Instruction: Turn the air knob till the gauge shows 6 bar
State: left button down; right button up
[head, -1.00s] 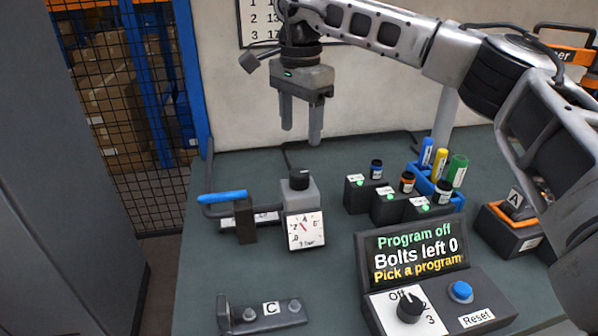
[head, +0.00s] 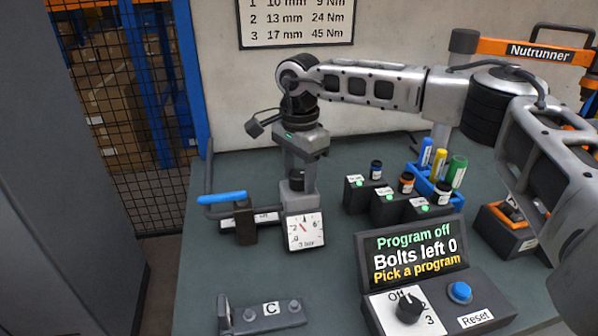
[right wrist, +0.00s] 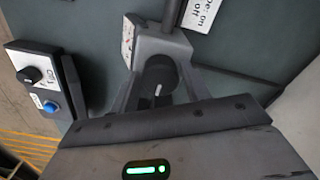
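The black air knob (head: 297,182) sits on top of a grey regulator block (head: 299,200). The gauge (head: 305,231) on its front has a red needle between 2 and 4, with "3 bar" printed below. My right gripper (head: 299,176) points down over the knob, a finger on either side. In the right wrist view the knob (right wrist: 160,76) with its pale mark lies between the fingers (right wrist: 160,92); they look apart, and contact cannot be made out. The gauge is seen edge-on there. My left gripper is not in view.
A blue-handled valve lever (head: 222,198) stands just left of the regulator. Several bottles on dark blocks (head: 388,208) stand to its right. A program panel (head: 415,250) with dial and blue button is at front right. Bracket C (head: 265,315) lies in front.

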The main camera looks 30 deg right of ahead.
jog(key=c, duration=0.6)
jog(key=shift+o, duration=0.2)
jog(key=shift+m, duration=0.3)
jog(key=m, duration=0.3)
jog(key=shift+p, duration=0.35)
jog(key=m, duration=0.4)
jog(key=m+p, duration=0.1)
jog(key=m, duration=0.4)
jog(key=shift+r+m, duration=0.1)
jog(key=shift+m, duration=0.2)
jog(key=shift+w+m+p, duration=0.1)
jog(key=shift+m+p, duration=0.25)
jog(key=shift+m, duration=1.85)
